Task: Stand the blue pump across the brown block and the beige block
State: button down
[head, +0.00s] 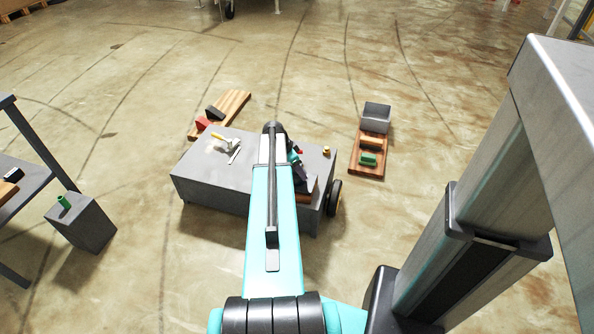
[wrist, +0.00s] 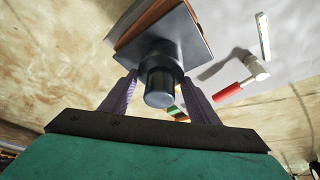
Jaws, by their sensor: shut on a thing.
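The blue pump (wrist: 162,68), a dark blue-grey cylinder with a square plate, is between the two fingers of my gripper (wrist: 158,103) in the wrist view. My gripper is shut on it. A brown block (wrist: 152,16) shows just beyond the plate; I cannot tell whether they touch. In the head view my gripper is over the right end of the grey table, largely behind my arm, and a brown block (head: 304,198) shows at the table's near edge below it. I cannot make out the beige block for certain.
A red-handled tool (wrist: 230,92) lies beside the pump in the wrist view. Wooden boards (head: 370,148) with blocks lie on the floor.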

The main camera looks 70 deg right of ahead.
jog(key=shift+f, duration=0.3)
jog(key=c, duration=0.7)
grip_release()
jog(key=shift+o, duration=0.2)
jog(key=shift+r, duration=0.1)
jog(key=shift+r, duration=0.5)
jog(key=p+v, duration=0.2)
jog(key=v, duration=0.9)
jog(key=shift+a+r+p, duration=0.2)
jog(key=shift+r+p, duration=0.1)
jog(key=shift+w, duration=0.1)
